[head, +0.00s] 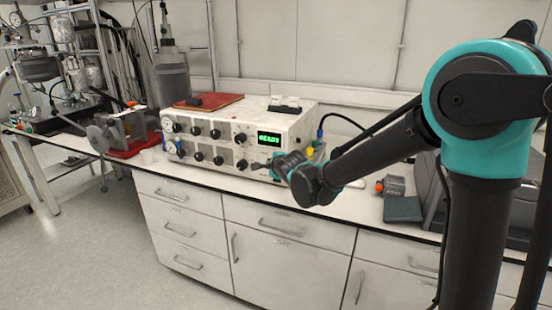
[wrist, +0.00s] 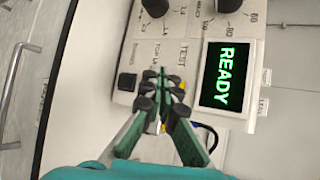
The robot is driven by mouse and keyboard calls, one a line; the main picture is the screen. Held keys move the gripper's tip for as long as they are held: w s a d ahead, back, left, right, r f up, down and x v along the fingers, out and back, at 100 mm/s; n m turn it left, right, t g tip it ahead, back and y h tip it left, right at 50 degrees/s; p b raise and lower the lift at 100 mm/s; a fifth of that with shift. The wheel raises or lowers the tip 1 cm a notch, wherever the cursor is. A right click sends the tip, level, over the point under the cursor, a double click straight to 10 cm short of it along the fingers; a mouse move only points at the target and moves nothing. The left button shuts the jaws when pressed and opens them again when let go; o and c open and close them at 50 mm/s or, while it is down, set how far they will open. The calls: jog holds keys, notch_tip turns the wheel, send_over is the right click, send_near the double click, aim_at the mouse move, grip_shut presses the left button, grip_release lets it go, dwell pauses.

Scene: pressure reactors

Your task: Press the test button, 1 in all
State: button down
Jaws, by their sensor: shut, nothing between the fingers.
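A white control unit (head: 285,120) with gauges, black knobs and a green READY display (head: 269,139) stands on the bench. The READY display also shows in the wrist view (wrist: 226,75), turned on its side. A TEST label (wrist: 183,53) is printed on the panel left of the display. My gripper (wrist: 162,88) is shut and empty, its fingertips at the panel close below the TEST label. The test button itself is not clearly visible; the fingertips may cover it. In the head view my gripper (head: 262,165) is at the lower right of the panel front. I cannot tell whether it touches.
Cables (head: 342,120) run from the unit's right side. A small grey and orange device (head: 393,186) lies on the bench at right. A red folder (head: 208,101) lies on top of the unit.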

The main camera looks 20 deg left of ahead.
jog(key=shift+w+d, duration=0.15)
jog(key=shift+w, duration=1.4)
jog(key=shift+w, duration=0.15)
jog(key=shift+w, duration=0.25)
jog(key=shift+w+d, duration=0.1)
jog(key=shift+w, duration=0.35)
dwell(0.9)
jog(key=shift+s, duration=0.15)
dwell(0.3)
jog(key=shift+s, duration=0.75)
jog(key=shift+s+a, duration=0.15)
jog(key=shift+s, duration=1.1)
jog(key=shift+s+a, duration=0.15)
jog(key=shift+s, duration=1.05)
